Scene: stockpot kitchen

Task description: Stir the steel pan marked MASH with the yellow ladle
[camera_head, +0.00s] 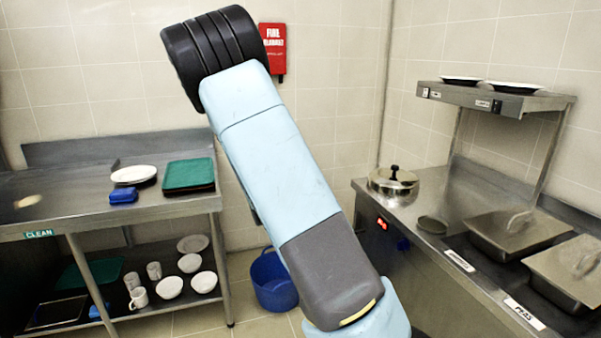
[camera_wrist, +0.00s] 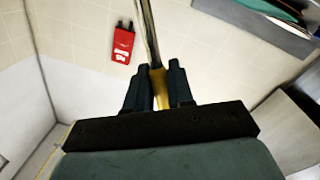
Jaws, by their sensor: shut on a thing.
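My gripper (camera_wrist: 154,78) is shut on the yellow handle of the ladle (camera_wrist: 159,88) in the wrist view. The ladle's steel shaft runs up out of the top of that view, and its bowl is out of sight. In the head view my arm crosses the middle and the gripper and ladle do not show. Two rectangular steel pans with lids sit in the right counter: a farther one (camera_head: 508,231) and a nearer one (camera_head: 570,270). The farther label (camera_head: 458,260) is too small to read; the nearer label (camera_head: 524,313) seems to read PEAS. I cannot read MASH anywhere.
A round lidded steel pot (camera_head: 392,183) stands at the counter's back left. A steel table (camera_head: 75,218) marked CLEAN is at left, with crockery below. A blue bucket (camera_head: 272,285) stands on the floor between.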

